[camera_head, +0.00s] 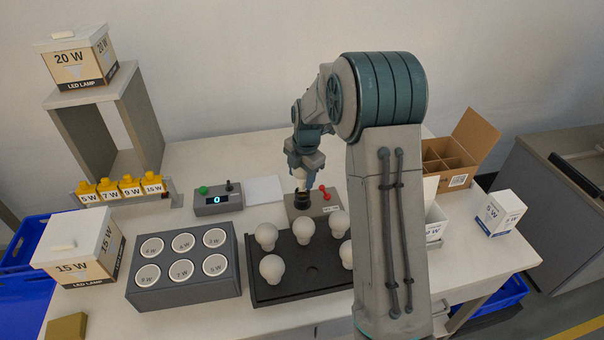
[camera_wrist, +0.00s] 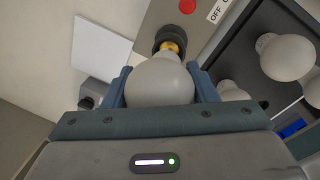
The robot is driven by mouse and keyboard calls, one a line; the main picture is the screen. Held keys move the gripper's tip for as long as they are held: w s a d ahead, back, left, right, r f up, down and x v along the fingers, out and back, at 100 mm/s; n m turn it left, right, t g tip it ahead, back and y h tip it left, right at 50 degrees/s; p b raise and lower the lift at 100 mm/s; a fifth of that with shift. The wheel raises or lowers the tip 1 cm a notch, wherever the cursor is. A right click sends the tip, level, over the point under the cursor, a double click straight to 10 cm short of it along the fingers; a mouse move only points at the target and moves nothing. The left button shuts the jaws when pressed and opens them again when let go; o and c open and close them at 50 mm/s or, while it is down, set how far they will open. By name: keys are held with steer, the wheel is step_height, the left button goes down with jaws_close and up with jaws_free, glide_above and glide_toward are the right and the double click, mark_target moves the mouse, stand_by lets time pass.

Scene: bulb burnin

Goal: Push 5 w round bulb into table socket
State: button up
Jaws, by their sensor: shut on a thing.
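My gripper (camera_head: 303,168) is shut on a white round bulb (camera_wrist: 160,82), which shows large between the jaws in the wrist view. The table socket (camera_head: 301,199) is a black holder on a grey-brown box (camera_head: 322,209) with a red switch. In the head view the bulb is mostly hidden by the gripper and sits right above the socket. In the wrist view the bulb's brass base meets the black socket (camera_wrist: 171,38) at its mouth. I cannot tell how deep the base sits.
A black tray (camera_head: 312,268) with several round bulbs stands in front of the socket box. A grey block (camera_head: 187,288) with labelled round holes is at left. A small box with a display (camera_head: 217,201) and a white sheet (camera_head: 264,190) lie left of the socket. An open carton (camera_head: 458,150) stands at right.

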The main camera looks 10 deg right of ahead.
steer(key=shift+f+b, duration=0.85)
steer(key=shift+f, duration=0.4)
steer(key=o, duration=1.1)
steer(key=shift+c, duration=0.2)
steer(key=r, duration=0.4)
steer(key=s+r+b, duration=0.1)
steer(key=r, duration=0.4)
steer(key=d+r, duration=0.1)
steer(key=r, duration=0.3)
steer(key=shift+s+r, duration=0.3)
steer(key=shift+r, duration=0.05)
